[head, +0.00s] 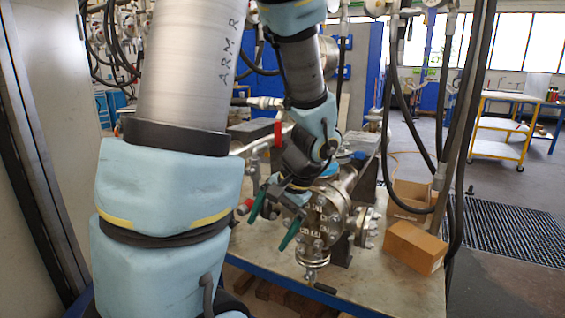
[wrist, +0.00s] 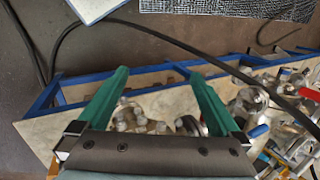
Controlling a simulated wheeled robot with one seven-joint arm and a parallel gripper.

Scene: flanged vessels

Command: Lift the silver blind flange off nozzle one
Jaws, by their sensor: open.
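A silver flanged vessel (head: 335,205) stands on the bench in the head view. A round bolted flange (head: 322,222) faces forward, and a smaller bolted flange (head: 368,228) sticks out to the right. I cannot tell which one is nozzle one's blind flange. My gripper (head: 267,235) has green fingers, spread apart and empty, just left of the front flange. In the wrist view, my open gripper (wrist: 157,72) points toward the bench edge. Bolted silver metal (wrist: 130,116) shows between the fingers, partly hidden by the gripper body.
The bench top (head: 395,285) is pale with a blue frame. Two cardboard boxes (head: 415,247) sit right of the vessel. Black hoses (head: 465,130) hang at the right. A red-handled valve (head: 277,137) and pipework crowd behind. Floor grating (head: 510,230) lies at the far right.

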